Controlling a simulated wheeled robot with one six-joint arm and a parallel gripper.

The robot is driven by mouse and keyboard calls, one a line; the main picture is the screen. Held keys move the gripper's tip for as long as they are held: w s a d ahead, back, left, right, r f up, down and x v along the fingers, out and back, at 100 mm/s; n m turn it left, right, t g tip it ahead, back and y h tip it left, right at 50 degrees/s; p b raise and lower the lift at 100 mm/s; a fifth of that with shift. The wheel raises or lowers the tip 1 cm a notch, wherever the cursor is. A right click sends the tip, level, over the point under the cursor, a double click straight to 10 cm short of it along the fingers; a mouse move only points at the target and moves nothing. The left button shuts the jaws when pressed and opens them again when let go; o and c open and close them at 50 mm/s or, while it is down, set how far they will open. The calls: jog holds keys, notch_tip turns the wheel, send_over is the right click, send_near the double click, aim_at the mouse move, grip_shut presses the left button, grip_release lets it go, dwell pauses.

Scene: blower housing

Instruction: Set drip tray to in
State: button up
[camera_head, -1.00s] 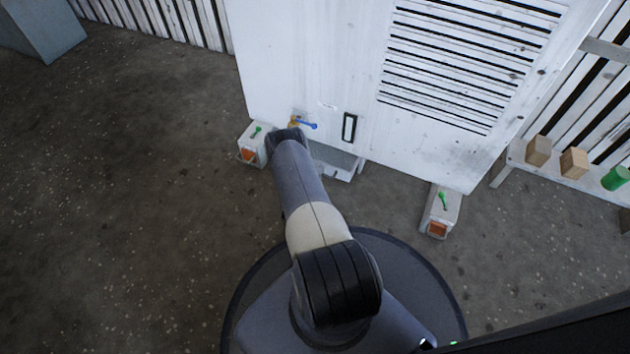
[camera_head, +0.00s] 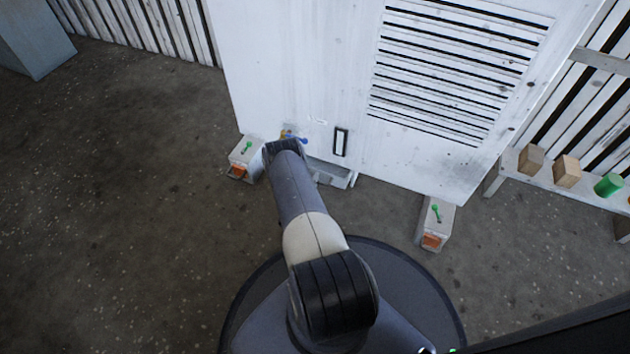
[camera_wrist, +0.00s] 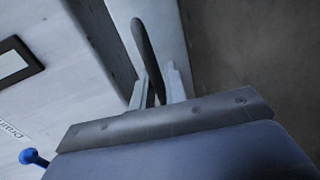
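The drip tray (camera_head: 328,176) is a grey tray low at the foot of the white housing. It sticks out a little from under the front panel. In the wrist view its light front face (camera_wrist: 172,30) carries an upright dark handle bar (camera_wrist: 143,42). My gripper (camera_wrist: 160,88) has one finger on each side of the lower part of this bar, close against it, and looks shut on it. In the head view my arm hides the fingertips and the tray's left end.
A blue-handled valve (camera_head: 298,138) is on the panel just beyond my wrist; its blue knob (camera_wrist: 32,157) shows in the wrist view. A black-framed window (camera_head: 340,142) is above the tray. Feet with green levers stand left (camera_head: 246,160) and right (camera_head: 434,226).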

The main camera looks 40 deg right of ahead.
jog(key=p+v, duration=0.3)
jog(key=v, duration=0.6)
jog(key=shift+a+r+p, duration=0.15)
jog(key=shift+a+p, duration=0.15)
jog(key=shift+s+a, duration=0.3)
jog(key=shift+a, duration=0.25)
jog(key=shift+d, duration=0.1)
jog(key=b+x, duration=0.4)
jog(key=x, duration=0.7)
jog(key=shift+s, duration=0.1)
jog(key=shift+v, duration=0.95)
jog(key=shift+a, duration=0.3)
